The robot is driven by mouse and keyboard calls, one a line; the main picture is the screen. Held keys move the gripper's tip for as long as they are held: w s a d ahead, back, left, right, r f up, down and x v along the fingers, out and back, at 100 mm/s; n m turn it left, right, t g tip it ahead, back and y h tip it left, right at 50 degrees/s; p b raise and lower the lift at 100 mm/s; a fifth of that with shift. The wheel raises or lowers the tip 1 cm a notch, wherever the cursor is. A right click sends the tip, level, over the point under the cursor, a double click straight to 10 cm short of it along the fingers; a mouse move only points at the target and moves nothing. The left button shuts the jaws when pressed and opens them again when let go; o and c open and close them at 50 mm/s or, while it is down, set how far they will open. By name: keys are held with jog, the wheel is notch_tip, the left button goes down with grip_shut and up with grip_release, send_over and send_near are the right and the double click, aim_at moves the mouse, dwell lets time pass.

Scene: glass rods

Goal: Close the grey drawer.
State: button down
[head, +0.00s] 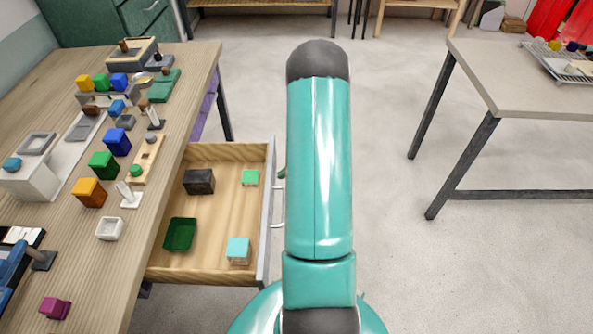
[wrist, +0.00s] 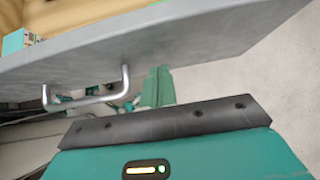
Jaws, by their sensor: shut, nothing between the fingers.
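The grey drawer stands open, pulled out from under the wooden bench at left in the head view. Its grey front (head: 267,215) faces right and carries a metal handle (head: 281,207). In the wrist view the front (wrist: 190,38) crosses the top, with the handle (wrist: 88,100) at left. My gripper's green fingers (wrist: 158,86) are shut and empty, outside the front, just beside the handle's end. I cannot tell whether they touch the front. My arm hides most of the gripper in the head view.
The bench (head: 70,225) is crowded with coloured blocks. Another table (head: 520,100) stands at right, with clear floor between.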

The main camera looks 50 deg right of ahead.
jog(key=shift+w+a, duration=0.2)
jog(key=shift+w, duration=0.05)
